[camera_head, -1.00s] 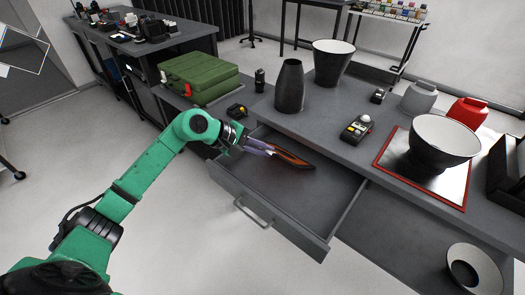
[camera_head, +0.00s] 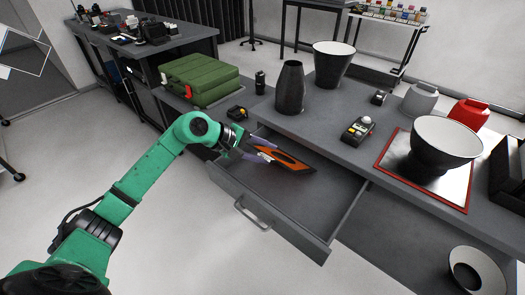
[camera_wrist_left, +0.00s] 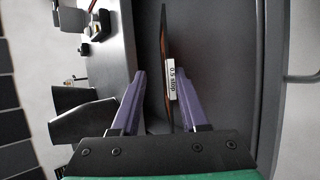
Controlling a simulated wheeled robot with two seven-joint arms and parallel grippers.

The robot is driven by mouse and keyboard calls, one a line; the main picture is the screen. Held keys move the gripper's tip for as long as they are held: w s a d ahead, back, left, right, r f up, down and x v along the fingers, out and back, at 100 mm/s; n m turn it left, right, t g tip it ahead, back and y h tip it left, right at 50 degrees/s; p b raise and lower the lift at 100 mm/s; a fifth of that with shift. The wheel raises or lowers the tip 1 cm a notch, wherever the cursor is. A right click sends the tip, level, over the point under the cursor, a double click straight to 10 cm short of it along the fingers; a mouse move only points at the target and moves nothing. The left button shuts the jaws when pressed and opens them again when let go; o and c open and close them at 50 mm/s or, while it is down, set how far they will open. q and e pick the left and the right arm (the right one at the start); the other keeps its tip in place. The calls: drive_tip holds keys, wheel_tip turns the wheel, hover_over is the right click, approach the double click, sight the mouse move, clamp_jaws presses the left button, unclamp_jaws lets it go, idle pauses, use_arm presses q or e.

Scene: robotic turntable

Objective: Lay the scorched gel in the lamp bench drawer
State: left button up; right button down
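The scorched gel (camera_head: 283,156) is a flat orange sheet with a dark border and a white label. It is inside the open lamp bench drawer (camera_head: 284,209), near its back left part. In the left wrist view the gel (camera_wrist_left: 169,55) appears nearly edge-on, with its label facing me. My left gripper (camera_head: 257,149) is at the gel's left end. Its two purple fingers (camera_wrist_left: 160,84) are apart, one on each side of the gel, with a clear gap on the left and the right finger close to it. I cannot tell whether the gel touches the drawer floor. My right gripper is out of view.
On the bench above the drawer stand a dark vase (camera_head: 289,88), a control box (camera_head: 357,131), and a large bowl (camera_head: 446,143) over a red-edged plate. A green case (camera_head: 199,78) is at the left. The drawer's front and right part is empty.

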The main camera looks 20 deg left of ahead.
use_arm(q)
drive_tip(key=shift+s+a+r, duration=0.25)
drive_tip(key=shift+s+a, duration=0.05)
drive_tip(key=shift+a, duration=0.15)
drive_tip(key=b+v, duration=0.4)
drive_tip(key=v, duration=0.9)
drive_tip(key=shift+r+b, duration=0.25)
drive_tip(key=shift+b, duration=0.05)
drive_tip(key=shift+a, duration=0.1)
